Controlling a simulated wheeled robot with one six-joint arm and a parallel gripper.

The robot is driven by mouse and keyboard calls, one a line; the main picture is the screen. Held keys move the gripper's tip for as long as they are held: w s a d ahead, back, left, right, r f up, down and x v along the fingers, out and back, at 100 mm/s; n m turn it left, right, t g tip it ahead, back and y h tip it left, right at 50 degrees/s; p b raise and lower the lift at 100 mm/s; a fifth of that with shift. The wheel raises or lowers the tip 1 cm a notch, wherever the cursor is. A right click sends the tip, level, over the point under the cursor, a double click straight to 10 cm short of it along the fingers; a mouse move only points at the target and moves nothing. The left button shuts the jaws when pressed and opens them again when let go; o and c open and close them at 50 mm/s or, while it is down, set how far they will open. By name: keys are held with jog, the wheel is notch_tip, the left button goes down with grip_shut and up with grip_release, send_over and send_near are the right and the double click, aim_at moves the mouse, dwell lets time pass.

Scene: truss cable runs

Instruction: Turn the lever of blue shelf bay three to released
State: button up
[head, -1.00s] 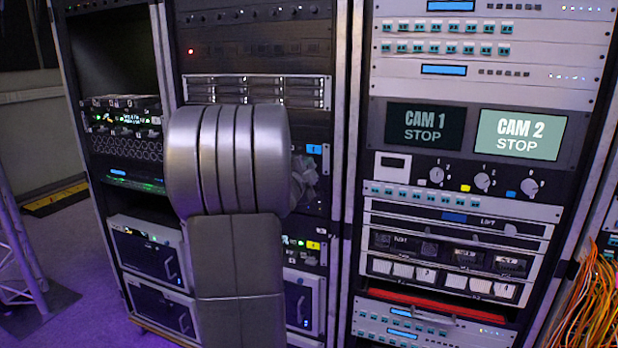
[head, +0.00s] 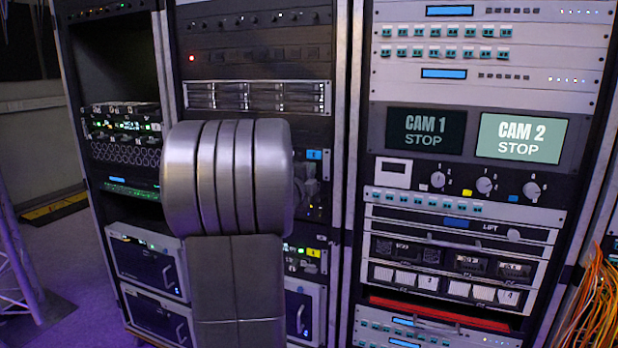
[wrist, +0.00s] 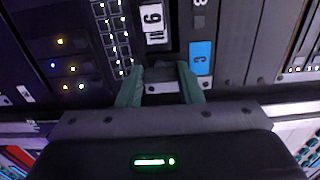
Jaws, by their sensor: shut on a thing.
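My gripper (wrist: 162,76) shows in the wrist view with two dark green fingers pointed at a dark rack panel. It is shut on a dark part between the fingers, which I take to be the lever. That part is mostly hidden and its angle cannot be read. A blue label with a 3 (wrist: 201,59) sits just beside the right fingertip. In the head view a small blue tag (head: 314,154) shows right of my arm, which hides most of the panel there.
A white number plate (wrist: 153,18) and rows of small lit ports (wrist: 112,30) lie close to the fingers. In the head view the right rack holds screens (head: 520,137) and knobs (head: 486,186). Orange cables (head: 595,295) hang at the lower right.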

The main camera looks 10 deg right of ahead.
jog(key=o, duration=1)
jog(key=v, duration=1.3)
jog(key=shift+s+a, duration=0.25)
jog(key=shift+s, duration=0.1)
jog(key=x, duration=1.4)
